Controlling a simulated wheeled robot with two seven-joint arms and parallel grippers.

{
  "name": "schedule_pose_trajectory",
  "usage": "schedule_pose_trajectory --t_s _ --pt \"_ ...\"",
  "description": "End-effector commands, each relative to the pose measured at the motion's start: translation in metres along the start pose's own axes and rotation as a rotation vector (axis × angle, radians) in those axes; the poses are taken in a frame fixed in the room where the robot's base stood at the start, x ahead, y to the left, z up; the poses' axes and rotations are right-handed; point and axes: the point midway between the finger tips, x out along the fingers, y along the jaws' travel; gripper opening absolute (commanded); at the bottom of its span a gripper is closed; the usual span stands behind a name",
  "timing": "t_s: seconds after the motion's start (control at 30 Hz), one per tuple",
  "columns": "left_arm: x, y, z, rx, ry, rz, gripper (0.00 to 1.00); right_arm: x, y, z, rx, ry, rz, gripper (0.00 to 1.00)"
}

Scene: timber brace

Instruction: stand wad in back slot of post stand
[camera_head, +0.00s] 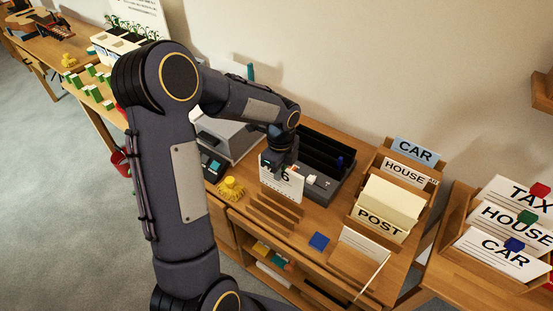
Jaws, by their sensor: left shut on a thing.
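My left gripper (282,162) points down over the desk, at the upper part of a white card (287,186) with large dark digits. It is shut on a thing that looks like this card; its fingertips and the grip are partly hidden. A wooden stand (376,228) with a POST label stands to the right, apart from the gripper. Its tiers rise to the back, with HOUSE and a blue CAR label behind, and cream paper behind POST. I cannot make out clearly which paper is the wad. My right gripper is out of view.
A black organizer (322,160) lies behind the gripper. Wooden slats (272,213) lie below the card, with a yellow object (231,188) to their left. A blue block (319,241) and white sheets (363,248) are in front. Another labelled rack (466,248) stands far right.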

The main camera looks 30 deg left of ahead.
Motion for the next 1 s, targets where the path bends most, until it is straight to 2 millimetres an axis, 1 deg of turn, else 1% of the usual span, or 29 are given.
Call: schedule_pose_trajectory --t_s 0.4,0.57,0.9,1.0 --pt "0.000 0.000 0.000 0.002 0.000 -0.001 0.00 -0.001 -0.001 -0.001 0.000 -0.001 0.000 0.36" --pt "0.010 0.000 -0.001 0.002 0.001 0.000 0.00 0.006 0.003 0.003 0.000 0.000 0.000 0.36" --pt "0.042 0.000 0.000 0.001 0.000 0.000 0.00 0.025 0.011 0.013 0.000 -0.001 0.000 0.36" --pt "0.047 0.000 0.000 0.001 0.000 0.000 0.00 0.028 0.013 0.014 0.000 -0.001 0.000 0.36"
